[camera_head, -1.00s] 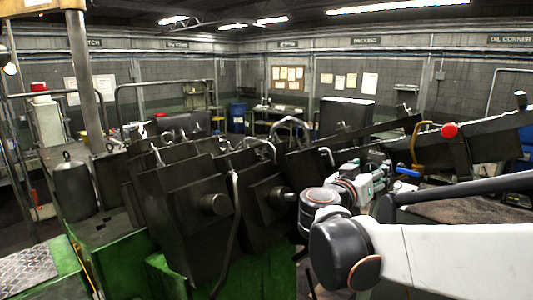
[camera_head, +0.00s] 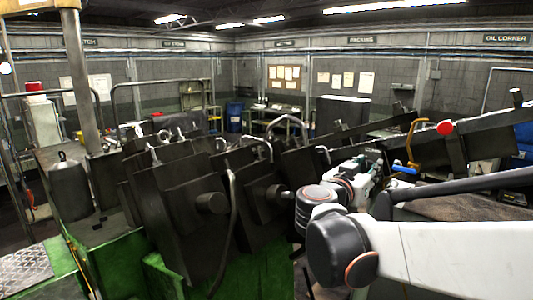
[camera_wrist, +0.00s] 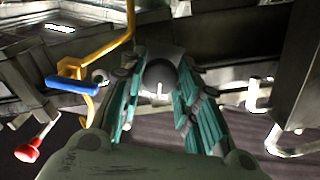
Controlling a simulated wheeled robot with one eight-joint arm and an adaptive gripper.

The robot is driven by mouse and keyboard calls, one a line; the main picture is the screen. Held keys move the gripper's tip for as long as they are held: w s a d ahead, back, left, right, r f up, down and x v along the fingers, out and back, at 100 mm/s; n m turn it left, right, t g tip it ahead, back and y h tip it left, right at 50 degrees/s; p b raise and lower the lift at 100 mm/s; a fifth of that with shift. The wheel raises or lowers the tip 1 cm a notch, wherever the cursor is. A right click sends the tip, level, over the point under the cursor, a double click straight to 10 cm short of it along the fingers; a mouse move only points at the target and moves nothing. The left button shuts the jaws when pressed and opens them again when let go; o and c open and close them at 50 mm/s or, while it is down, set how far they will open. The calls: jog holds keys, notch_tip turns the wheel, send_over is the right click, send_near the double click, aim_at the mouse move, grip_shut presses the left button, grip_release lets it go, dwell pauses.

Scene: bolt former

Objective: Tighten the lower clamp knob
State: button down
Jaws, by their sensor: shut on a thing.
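In the wrist view a dark, rounded knob (camera_wrist: 160,72) with a pale mark on its lower face sits between the fingers of my gripper (camera_wrist: 162,84). The teal-padded fingers lie on its left and right and are shut on it. The knob stands in front of a dark metal block, and how far it is screwed in cannot be seen. In the head view my gripper (camera_head: 378,170) is small, beyond my arm, near the machine's right part. The knob cannot be made out there.
A yellow bent bar (camera_wrist: 108,55), a blue handle (camera_wrist: 73,86) and a red ball knob (camera_wrist: 27,152) lie left of my gripper. A dark upright part (camera_wrist: 298,70) and a bent metal rod stand close on the right. Dark machine blocks (camera_head: 185,215) crowd the left.

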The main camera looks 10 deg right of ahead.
jog(key=n, duration=0.3)
jog(key=shift+s+n, duration=0.15)
jog(key=shift+n, duration=0.15)
jog(key=n+b, duration=0.1)
jog(key=n, duration=0.3)
jog(key=shift+a, duration=0.1)
jog(key=c, duration=1)
grip_release()
jog(key=shift+c, duration=0.2)
jog(key=p+v, duration=0.1)
jog(key=v, duration=0.6)
jog(key=shift+a, duration=0.25)
